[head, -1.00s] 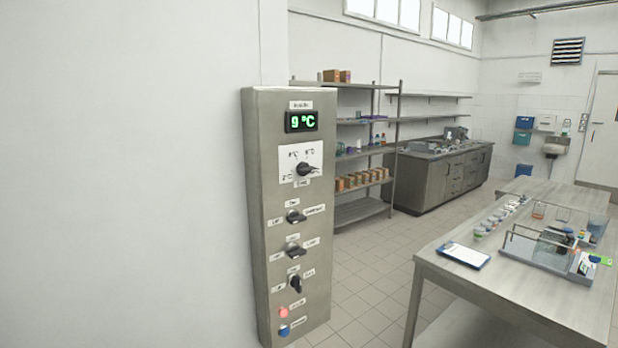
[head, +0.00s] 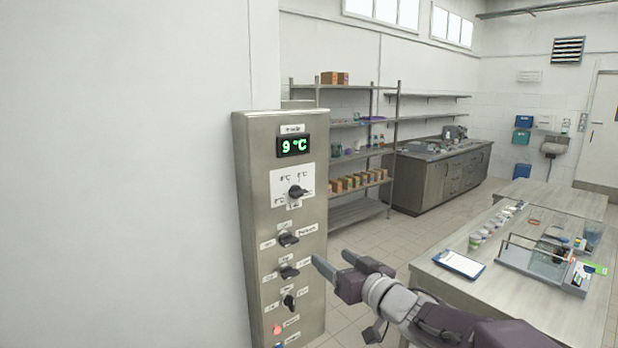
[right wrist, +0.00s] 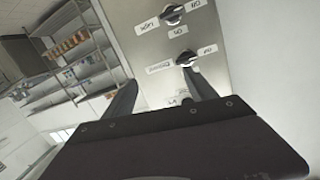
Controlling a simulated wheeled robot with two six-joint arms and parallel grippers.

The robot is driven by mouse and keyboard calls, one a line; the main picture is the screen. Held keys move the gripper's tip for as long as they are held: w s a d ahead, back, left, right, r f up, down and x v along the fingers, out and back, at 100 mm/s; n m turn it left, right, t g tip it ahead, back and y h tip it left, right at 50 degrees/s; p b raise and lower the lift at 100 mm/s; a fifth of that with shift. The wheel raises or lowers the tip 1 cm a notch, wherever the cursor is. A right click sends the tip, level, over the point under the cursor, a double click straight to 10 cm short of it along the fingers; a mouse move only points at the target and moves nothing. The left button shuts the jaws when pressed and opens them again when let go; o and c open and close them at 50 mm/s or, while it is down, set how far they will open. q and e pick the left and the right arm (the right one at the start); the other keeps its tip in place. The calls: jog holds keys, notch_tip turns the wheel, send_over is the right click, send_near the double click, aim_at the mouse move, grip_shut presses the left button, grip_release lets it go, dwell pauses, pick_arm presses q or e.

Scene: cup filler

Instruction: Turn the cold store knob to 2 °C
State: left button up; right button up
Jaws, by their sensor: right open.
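The cold store knob (head: 297,192) is a black pointer knob on a white dial plate near the top of a steel control panel (head: 243,200). Its pointer is turned to the right side. A display (head: 296,146) above it reads 9 °C in green. My right gripper (head: 332,262) is open and empty, in front of the panel's right edge, lower than the cold store knob and apart from it. In the right wrist view the open fingers (right wrist: 160,92) point toward the panel, with two other black knobs beyond them. My left gripper is not in view.
Several switches, including a black knob (head: 289,240) and a red button (head: 277,329), sit lower on the panel. A bare wall stands left. A table (head: 480,297) with a clipboard (head: 459,264) and tray is at right. Shelves (head: 352,214) stand behind.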

aim_at(302, 193)
notch_tip(302, 193, up, 13)
jog(key=a+n+y+p, duration=0.2)
jog(key=n+y+p, duration=0.1)
jog(key=p, duration=0.2)
jog(key=p+x, duration=0.1)
jog(key=x, duration=0.3)
jog(key=p+x, duration=0.1)
jog(key=x, duration=0.4)
jog(key=shift+w+d+f+p, duration=0.2)
jog(key=shift+d+p, duration=0.1)
jog(key=shift+d, duration=0.05)
jog(key=shift+w+a+f, duration=0.1)
jog(key=shift+w+a, duration=0.15)
jog(key=shift+a, duration=0.05)
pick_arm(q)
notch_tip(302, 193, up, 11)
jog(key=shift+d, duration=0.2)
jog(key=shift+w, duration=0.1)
pick_arm(e)
jog(key=shift+d, duration=0.1)
jog(key=shift+n, duration=0.3)
jog(key=c, duration=1.4)
